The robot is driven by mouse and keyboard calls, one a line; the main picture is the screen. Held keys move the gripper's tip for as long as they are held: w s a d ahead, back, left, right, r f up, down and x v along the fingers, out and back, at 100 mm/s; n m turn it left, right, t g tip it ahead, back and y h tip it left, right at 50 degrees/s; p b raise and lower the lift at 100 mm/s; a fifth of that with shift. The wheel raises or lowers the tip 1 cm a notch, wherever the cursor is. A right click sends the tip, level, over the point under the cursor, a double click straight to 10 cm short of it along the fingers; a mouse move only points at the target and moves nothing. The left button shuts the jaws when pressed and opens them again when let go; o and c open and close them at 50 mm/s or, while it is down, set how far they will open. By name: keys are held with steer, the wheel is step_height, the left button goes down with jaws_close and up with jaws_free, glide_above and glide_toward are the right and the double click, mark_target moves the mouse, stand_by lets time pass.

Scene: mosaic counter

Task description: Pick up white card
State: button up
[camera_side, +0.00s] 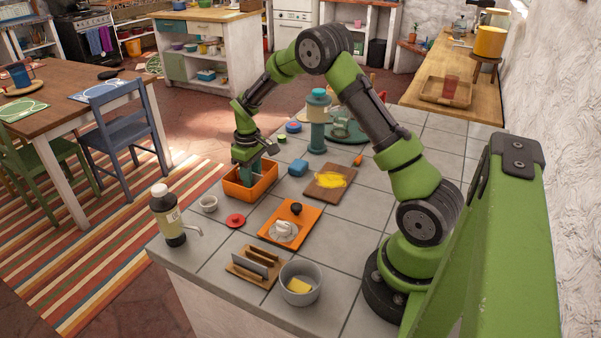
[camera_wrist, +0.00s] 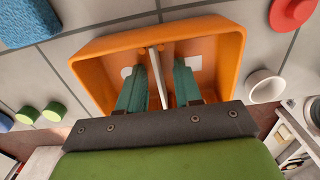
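An orange bin (camera_side: 262,189) sits on the tiled counter; it also shows in the wrist view (camera_wrist: 225,50). My gripper (camera_side: 246,175) points down into it. In the wrist view, the two teal fingers (camera_wrist: 158,88) reach inside the bin and stand apart. Between them is a thin white strip (camera_wrist: 157,76), which looks like the white card seen on edge. Narrow gaps show between the strip and both fingers. Two small white patches (camera_wrist: 194,62) show beyond the fingers; I cannot tell what they are. The card is hidden in the side view.
An orange tray (camera_side: 268,238) is in front.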

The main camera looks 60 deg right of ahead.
steer(key=shift+c, duration=0.5)
jaws_close()
